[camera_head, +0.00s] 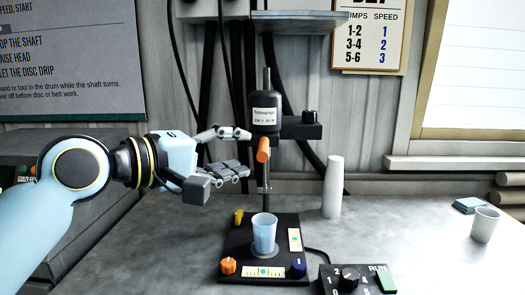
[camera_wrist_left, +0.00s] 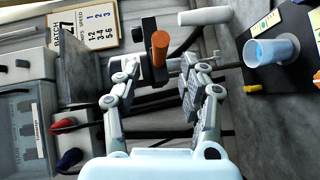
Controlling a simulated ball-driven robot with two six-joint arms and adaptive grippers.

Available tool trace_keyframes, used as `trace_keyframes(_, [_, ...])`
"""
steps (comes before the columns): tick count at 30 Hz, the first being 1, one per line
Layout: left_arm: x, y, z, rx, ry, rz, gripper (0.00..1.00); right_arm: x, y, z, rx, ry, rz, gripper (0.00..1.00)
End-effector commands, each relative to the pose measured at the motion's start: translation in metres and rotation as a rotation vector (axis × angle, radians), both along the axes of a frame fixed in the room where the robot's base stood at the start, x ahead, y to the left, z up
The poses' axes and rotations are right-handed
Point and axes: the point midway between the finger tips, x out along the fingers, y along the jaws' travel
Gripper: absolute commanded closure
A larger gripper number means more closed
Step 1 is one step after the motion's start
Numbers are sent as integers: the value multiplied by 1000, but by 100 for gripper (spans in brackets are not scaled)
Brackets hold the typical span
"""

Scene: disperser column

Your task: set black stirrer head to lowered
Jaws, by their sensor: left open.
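The black stirrer head (camera_head: 265,116), with a white label, sits on an upright column above the base plate (camera_head: 236,262). An orange handle (camera_head: 263,150) sticks out at its lower front, and a thin shaft shows below. A translucent cup (camera_head: 264,234) stands on the base under the shaft, whose lower end looks above the cup. My left gripper (camera_head: 241,153) is open and empty, just left of the orange handle. In the left wrist view the handle (camera_wrist_left: 160,46) appears between and beyond the open fingers (camera_wrist_left: 163,72). My right gripper is not in view.
A control box (camera_head: 349,279) with a dial and green RUN switch sits at the front right. A stack of white cups (camera_head: 333,187) stands right of the column. Table between is clear.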

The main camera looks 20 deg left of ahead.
Motion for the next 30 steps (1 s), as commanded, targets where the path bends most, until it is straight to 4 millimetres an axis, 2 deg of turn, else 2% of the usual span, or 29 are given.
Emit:
trace_keyframes(3, [21, -12, -1, -8, 0, -1, 58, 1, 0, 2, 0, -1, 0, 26])
trace_keyframes(9, [47, -26, -7, -2, 1, 0, 58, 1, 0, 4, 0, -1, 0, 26])
trace_keyframes(14, [55, -31, -9, 2, 2, -2, 58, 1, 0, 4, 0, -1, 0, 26])
trace_keyframes(21, [56, -31, -9, 3, 1, -2, 58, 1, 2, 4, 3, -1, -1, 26])
trace_keyframes(23, [56, -31, -9, 3, 1, -1, 63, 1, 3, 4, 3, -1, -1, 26])
trace_keyframes(30, [56, -31, -9, 3, 1, -1, 95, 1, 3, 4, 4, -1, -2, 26])
